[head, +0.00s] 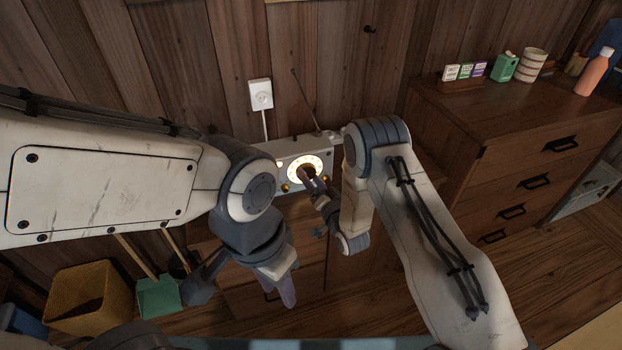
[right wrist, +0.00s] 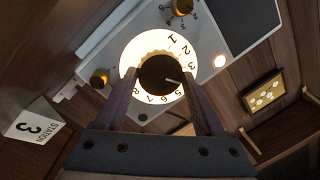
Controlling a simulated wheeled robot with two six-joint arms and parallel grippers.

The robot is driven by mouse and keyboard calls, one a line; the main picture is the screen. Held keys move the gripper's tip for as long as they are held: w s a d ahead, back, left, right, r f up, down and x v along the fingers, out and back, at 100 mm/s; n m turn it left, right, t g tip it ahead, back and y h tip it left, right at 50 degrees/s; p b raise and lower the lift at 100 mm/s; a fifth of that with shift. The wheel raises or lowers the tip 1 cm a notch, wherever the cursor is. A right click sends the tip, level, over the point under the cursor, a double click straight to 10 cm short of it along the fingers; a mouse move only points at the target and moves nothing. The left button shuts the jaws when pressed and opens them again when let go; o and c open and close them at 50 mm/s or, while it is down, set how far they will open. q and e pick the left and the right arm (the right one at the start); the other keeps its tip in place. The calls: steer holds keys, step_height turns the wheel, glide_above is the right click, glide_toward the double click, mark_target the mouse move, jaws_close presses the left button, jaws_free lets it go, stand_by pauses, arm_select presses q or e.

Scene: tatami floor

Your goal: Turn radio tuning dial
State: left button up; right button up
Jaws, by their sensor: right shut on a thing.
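The radio (head: 318,160) is a pale box against the wooden wall with a lit round dial face (head: 293,168). In the right wrist view, the glowing number ring (right wrist: 132,58) surrounds a dark tuning knob (right wrist: 158,72). A light pointer mark on the knob points right and slightly down, just below the 3. My right gripper (head: 311,178) is shut on the knob, with one finger on each side of it in the right wrist view (right wrist: 163,90). My left gripper (head: 287,292) hangs low in front of the cabinet, away from the radio; its finger gap is not clear.
Smaller orange knobs (right wrist: 99,79) flank the dial. A wooden dresser (head: 520,150) with bottles and boxes stands at right. A yellow bin (head: 90,298) and a green dustpan (head: 158,297) are at lower left.

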steer(key=shift+r+n+g+h+b, duration=0.15)
steer(key=shift+n+b, duration=0.2)
steer(key=shift+n, duration=0.95)
steer(key=shift+f+n+g+h+b, duration=0.15)
steer(key=shift+n+b, duration=0.2)
steer(key=shift+n, duration=0.95)
steer(key=shift+r, duration=0.1)
steer(key=o, duration=1.4)
steer(key=shift+c, duration=0.2)
steer(key=b+v, duration=0.1)
steer(key=v, duration=0.9)
steer(key=shift+s, duration=0.2)
steer(key=shift+d, duration=0.1)
